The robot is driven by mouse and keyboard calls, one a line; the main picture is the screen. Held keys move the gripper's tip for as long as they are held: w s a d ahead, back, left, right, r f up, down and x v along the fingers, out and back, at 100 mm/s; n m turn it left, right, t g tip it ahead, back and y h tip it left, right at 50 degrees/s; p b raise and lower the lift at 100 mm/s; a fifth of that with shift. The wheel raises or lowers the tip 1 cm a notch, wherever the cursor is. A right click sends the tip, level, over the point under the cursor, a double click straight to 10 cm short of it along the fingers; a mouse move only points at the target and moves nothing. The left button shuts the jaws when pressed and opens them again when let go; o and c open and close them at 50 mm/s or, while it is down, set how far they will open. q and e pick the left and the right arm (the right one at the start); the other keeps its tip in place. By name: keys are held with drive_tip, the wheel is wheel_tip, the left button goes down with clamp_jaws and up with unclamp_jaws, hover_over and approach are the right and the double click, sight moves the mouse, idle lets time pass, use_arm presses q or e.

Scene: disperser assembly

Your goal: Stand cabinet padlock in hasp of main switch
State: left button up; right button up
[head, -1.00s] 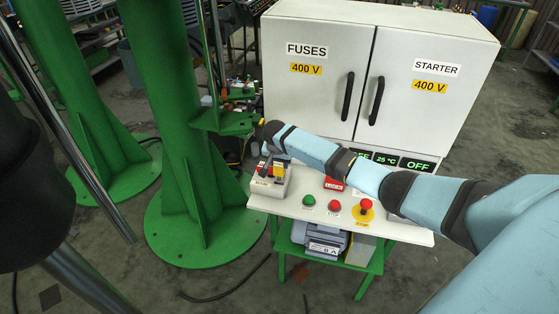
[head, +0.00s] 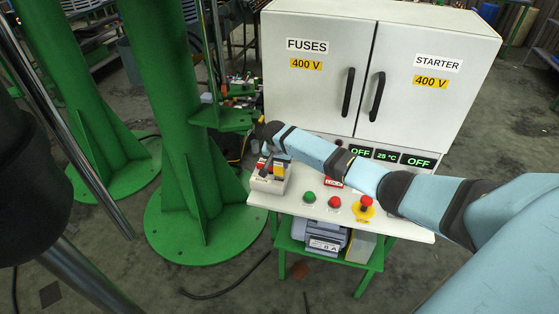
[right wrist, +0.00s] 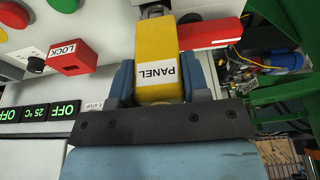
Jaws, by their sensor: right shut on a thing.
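My right gripper (right wrist: 160,85) is shut on a yellow padlock (right wrist: 156,45) labelled PANEL, with one blue finger on each side of it. The padlock's grey shackle (right wrist: 152,11) shows at the top of the right wrist view, close to the main switch; I cannot tell whether it passes through the hasp. The main switch (head: 262,184) is a pale box at the left end of the white panel, and its red handle (right wrist: 212,33) lies beside the padlock in the wrist view. In the head view my right gripper (head: 276,153) is above the switch, partly hidden. My left gripper is not in view.
A red LOCK block (right wrist: 78,57) stands on the white panel (head: 402,225). Green and red buttons and a red emergency stop (head: 366,201) line its front. The white cabinet (head: 330,85) rises behind, and a green column (head: 180,130) stands to the left.

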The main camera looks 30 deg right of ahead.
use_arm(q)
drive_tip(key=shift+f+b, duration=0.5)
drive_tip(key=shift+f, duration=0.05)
use_arm(e)
drive_tip(key=shift+f, duration=1.3)
drive_tip(key=o, duration=1.2)
drive_tip(key=shift+o, duration=0.2)
use_arm(q)
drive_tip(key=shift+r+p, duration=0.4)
drive_tip(key=shift+p, duration=0.05)
use_arm(e)
drive_tip(key=v, duration=1.4)
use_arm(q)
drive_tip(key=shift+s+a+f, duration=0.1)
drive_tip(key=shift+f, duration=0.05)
use_arm(e)
drive_tip(key=shift+f, duration=0.1)
